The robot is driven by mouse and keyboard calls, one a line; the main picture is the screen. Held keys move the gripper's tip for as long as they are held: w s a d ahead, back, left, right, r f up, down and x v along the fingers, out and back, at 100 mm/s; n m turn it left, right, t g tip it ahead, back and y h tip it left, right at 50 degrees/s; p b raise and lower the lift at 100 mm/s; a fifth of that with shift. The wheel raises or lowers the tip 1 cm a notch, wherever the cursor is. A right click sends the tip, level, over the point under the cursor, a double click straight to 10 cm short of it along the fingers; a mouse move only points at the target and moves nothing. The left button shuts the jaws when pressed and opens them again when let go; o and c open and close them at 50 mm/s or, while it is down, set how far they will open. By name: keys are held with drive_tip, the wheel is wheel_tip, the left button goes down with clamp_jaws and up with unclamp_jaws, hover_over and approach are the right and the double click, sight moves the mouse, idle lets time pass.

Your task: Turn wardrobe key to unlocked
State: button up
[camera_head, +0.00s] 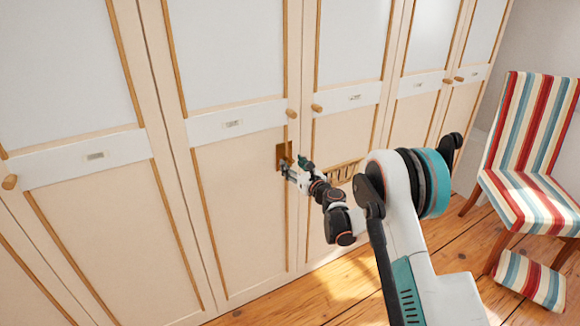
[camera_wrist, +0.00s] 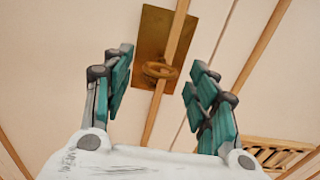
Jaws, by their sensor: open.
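The wardrobe (camera_head: 235,165) has cream doors with wooden trim. A brass lock plate (camera_head: 283,155) is fixed on one door near its right edge, and it also shows in the wrist view (camera_wrist: 153,32). A ring-shaped brass key bow (camera_wrist: 160,70) stands out from the lower part of the plate. My gripper (camera_head: 296,163) is in front of the plate in the head view and covers part of it. In the wrist view my gripper (camera_wrist: 160,78) is open, with one teal finger on each side of the key and neither visibly touching it.
Round wooden knobs (camera_head: 291,113) stick out from the doors above the lock. A slatted wooden panel (camera_head: 343,172) is right of my gripper. A striped chair (camera_head: 528,130) stands at the right on the plank floor, with a striped cushion-like piece (camera_head: 530,282) below it.

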sight(288, 160)
drive_tip(key=shift+b+x, duration=0.3)
drive_tip(key=shift+x, duration=1.1)
clamp_jaws()
